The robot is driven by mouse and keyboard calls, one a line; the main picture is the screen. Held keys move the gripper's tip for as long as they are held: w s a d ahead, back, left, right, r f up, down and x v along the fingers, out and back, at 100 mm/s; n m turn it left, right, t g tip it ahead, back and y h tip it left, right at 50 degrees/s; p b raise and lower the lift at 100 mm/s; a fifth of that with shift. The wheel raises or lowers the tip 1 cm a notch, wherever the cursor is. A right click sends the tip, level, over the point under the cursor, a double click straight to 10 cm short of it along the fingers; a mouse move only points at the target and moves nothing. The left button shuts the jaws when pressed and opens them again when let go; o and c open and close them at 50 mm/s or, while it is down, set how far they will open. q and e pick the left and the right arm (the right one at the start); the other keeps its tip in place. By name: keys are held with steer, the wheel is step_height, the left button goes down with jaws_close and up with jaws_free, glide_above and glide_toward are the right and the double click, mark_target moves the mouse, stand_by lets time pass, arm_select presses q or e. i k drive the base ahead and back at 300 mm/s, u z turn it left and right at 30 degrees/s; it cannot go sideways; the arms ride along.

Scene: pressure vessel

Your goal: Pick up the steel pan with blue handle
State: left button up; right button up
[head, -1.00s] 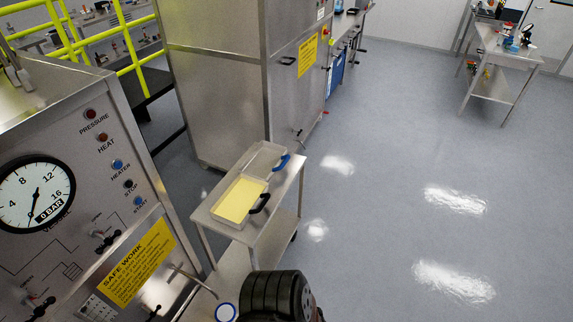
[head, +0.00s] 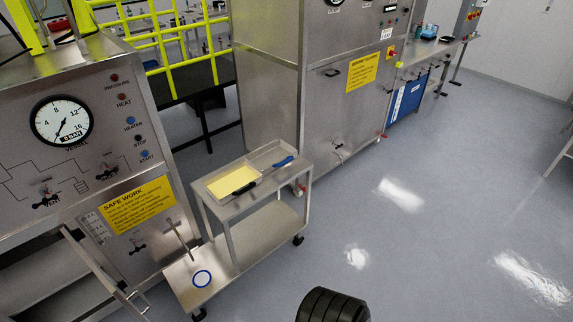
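The steel pan with the blue handle (head: 269,155) lies on top of a small steel cart (head: 243,192), at its far right side. Its blue handle (head: 283,162) points to the right. A black ribbed part of my own body shows at the bottom, apart from the cart. Neither of my grippers is in view.
A control cabinet with a pressure gauge (head: 62,121) stands left of the cart. A tall steel cabinet (head: 272,87) stands behind it. A lower shelf with a blue-rimmed round item (head: 202,278) sits in front. The floor (head: 420,240) to the right is clear.

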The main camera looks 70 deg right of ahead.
mark_target(270, 158)
steer(key=z, duration=1.65)
steer(key=i, duration=1.05)
steer(key=u, duration=0.05)
